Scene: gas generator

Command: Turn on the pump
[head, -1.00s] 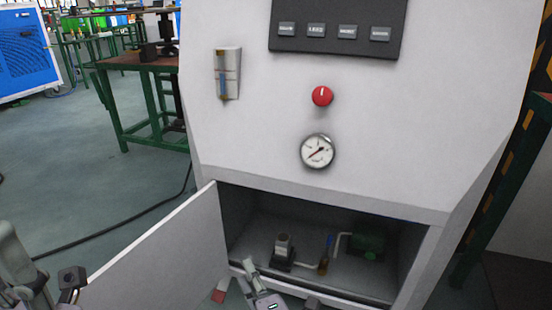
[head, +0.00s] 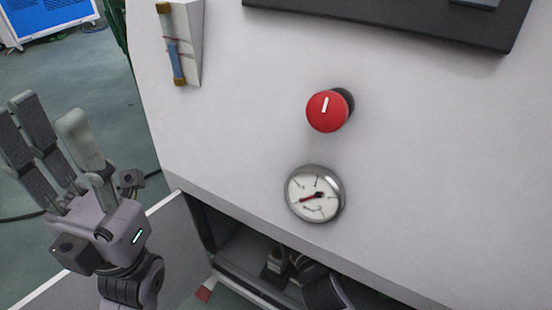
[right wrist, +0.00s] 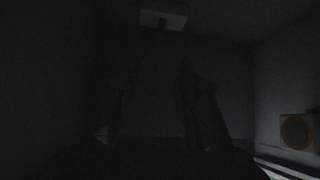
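My left gripper (head: 56,118) is at the left in the head view, fingers up and spread, with nothing between them. A red knob (head: 327,111) with a white mark is on the grey front panel (head: 420,160), above a round gauge (head: 314,193). My right gripper is not seen clearly in the head view. In the dark right wrist view, its fingers (right wrist: 160,100) stand apart with nothing seen between them.
The right wrist view shows a pale box with a reddish part (right wrist: 164,18) at the top and a box with a round ringed face (right wrist: 297,131) at the right. The open cabinet door (head: 180,240) stands left of the compartment. A flow tube (head: 178,48) is at upper left.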

